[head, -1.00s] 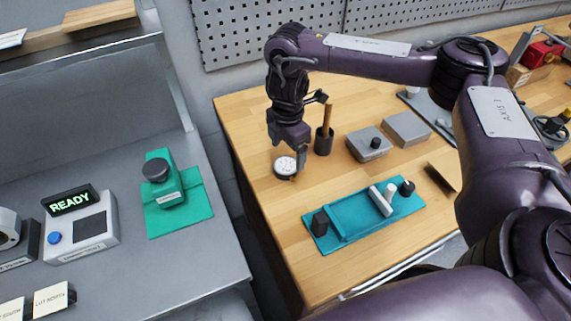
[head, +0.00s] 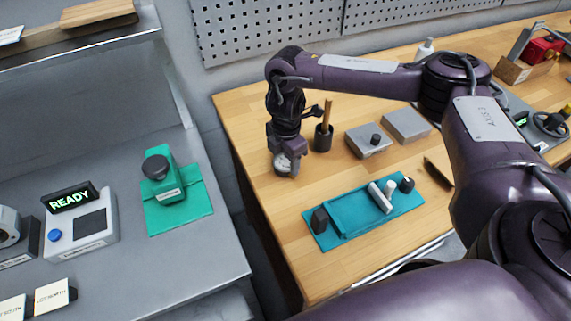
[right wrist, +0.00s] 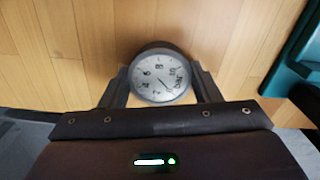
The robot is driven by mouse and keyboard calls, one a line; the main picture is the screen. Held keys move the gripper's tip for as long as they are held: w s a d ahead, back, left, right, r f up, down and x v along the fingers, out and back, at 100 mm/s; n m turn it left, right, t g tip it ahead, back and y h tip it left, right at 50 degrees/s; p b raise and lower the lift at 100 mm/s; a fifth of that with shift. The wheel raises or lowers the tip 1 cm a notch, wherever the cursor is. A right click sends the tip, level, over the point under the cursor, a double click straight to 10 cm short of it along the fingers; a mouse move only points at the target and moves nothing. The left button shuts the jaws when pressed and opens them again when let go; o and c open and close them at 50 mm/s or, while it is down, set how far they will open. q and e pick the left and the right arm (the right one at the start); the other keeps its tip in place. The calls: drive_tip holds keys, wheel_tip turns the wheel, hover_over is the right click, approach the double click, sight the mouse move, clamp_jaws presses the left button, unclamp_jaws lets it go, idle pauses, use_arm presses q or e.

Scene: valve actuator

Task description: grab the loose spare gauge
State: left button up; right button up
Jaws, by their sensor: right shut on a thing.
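The loose spare gauge (head: 283,163) is round with a white dial and a dark rim. It is at the left part of the wooden bench in the head view. In the right wrist view the gauge (right wrist: 160,78) sits between the two fingers, its dial facing the camera. My right gripper (head: 286,170) points down at the gauge and is shut on it, one finger on each side. I cannot tell whether the gauge still touches the bench. My left gripper is not in view.
A dark cup (head: 323,138) with a wooden handle stands close behind the gripper. A teal tray (head: 345,232) lies to the front right. Grey blocks (head: 368,142) stand farther right. Left of a gap is a grey counter (head: 110,270) with a green fixture (head: 165,185).

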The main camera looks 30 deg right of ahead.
drive_tip(key=shift+c, duration=1)
drive_tip(key=shift+r, duration=0.1)
